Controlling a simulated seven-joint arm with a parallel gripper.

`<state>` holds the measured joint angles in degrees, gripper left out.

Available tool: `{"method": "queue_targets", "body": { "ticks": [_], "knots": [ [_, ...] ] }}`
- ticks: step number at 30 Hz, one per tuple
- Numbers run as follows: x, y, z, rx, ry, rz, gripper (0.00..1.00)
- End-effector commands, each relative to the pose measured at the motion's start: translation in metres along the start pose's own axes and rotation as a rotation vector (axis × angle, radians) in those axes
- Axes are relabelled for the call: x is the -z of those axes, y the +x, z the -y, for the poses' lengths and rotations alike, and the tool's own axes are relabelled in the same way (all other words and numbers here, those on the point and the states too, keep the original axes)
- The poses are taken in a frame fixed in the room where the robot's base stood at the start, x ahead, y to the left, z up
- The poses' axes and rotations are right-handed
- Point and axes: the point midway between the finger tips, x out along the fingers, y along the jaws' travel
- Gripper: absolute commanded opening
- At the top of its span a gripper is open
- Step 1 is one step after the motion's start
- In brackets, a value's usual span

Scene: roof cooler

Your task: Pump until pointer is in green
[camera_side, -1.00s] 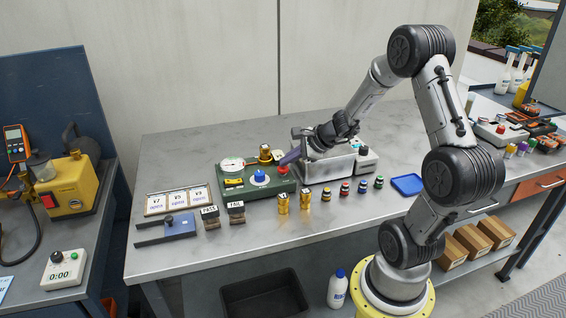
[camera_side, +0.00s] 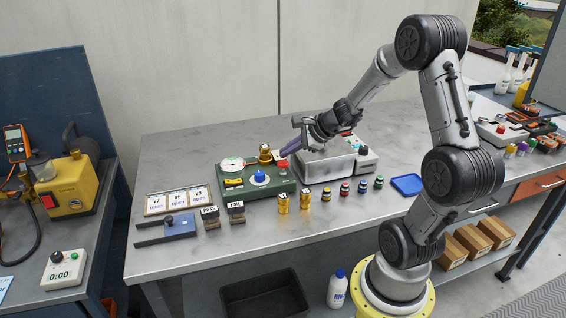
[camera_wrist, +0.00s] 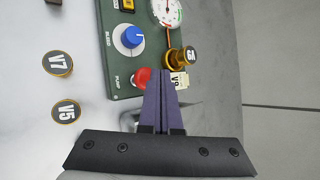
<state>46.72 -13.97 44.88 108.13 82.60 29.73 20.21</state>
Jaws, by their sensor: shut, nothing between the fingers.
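The green test panel (camera_side: 243,188) stands on the bench and carries a white dial gauge (camera_wrist: 166,13), a blue bleed knob (camera_wrist: 131,38) and a red pump button (camera_wrist: 142,77). A brass valve (camera_wrist: 178,61) with a V9 tag is fitted on the panel. The gauge is cut off by the top edge of the wrist view, and I cannot tell whether its pointer is in the green. My gripper (camera_wrist: 160,74) is shut and empty, its purple fingers pointing at the panel. In the side view its tips (camera_side: 283,153) are above the red button, apart from it.
A grey metal box (camera_side: 325,167) is right of the panel, under my wrist. Two brass valves (camera_side: 294,202) and several small coloured-band cans stand in front. PASS and FAIL blocks (camera_side: 223,214) and a card tray (camera_side: 178,201) lie left. The front bench strip is clear.

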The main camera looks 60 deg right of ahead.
Motion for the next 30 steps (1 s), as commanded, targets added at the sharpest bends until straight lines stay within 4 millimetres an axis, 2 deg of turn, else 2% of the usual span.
{"method": "queue_targets", "body": {
  "ticks": [9,24,30],
  "knots": [
    [-0.002,-0.002,0.002,0.002,-0.001,0.001,0.00],
    [-0.023,-0.031,0.023,0.001,-0.002,0.002,0.00],
    [-0.026,-0.035,0.026,0.000,0.000,0.001,0.00]
  ]
}}
